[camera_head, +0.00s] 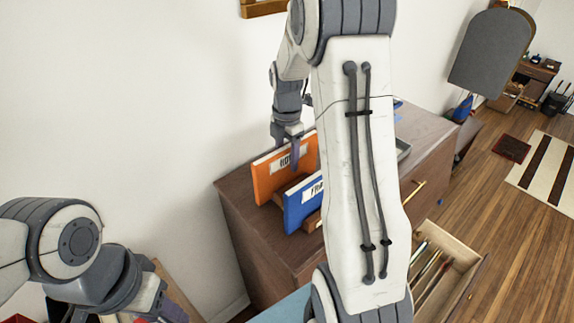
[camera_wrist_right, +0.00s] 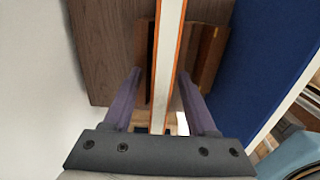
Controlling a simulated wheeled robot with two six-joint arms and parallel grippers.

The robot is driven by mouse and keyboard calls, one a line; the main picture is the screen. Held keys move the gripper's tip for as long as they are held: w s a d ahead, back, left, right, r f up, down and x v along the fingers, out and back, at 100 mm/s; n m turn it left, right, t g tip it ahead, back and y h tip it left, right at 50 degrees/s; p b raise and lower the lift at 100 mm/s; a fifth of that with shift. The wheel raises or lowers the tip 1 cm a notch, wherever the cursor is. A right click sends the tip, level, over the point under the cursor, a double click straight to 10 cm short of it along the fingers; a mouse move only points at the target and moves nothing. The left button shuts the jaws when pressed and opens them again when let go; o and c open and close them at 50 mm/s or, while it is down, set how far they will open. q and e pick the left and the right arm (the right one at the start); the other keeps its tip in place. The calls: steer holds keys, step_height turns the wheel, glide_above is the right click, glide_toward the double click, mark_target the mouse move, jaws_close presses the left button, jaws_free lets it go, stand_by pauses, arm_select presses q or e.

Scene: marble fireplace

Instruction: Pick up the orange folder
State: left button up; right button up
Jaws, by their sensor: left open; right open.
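The orange folder (camera_head: 272,178) stands upright in a wooden holder on the dresser top in the head view, with a white label on its face. In the right wrist view the folder's edge (camera_wrist_right: 168,50) runs between the two purple fingers of my right gripper (camera_wrist_right: 158,80), with a gap on both sides. In the head view my right gripper (camera_head: 289,150) is open at the folder's upper edge. My left gripper (camera_head: 160,311) is open and apart from the folder, low at the left, with its tips partly hidden.
A blue folder (camera_head: 302,205) stands in front of the orange one, partly hidden by my right arm; it also shows in the right wrist view (camera_wrist_right: 258,60). The dresser (camera_head: 245,240) has an open drawer (camera_head: 462,262) at right. A white wall is close behind.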

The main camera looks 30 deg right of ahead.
jaws_close()
steer(key=shift+r, duration=0.1)
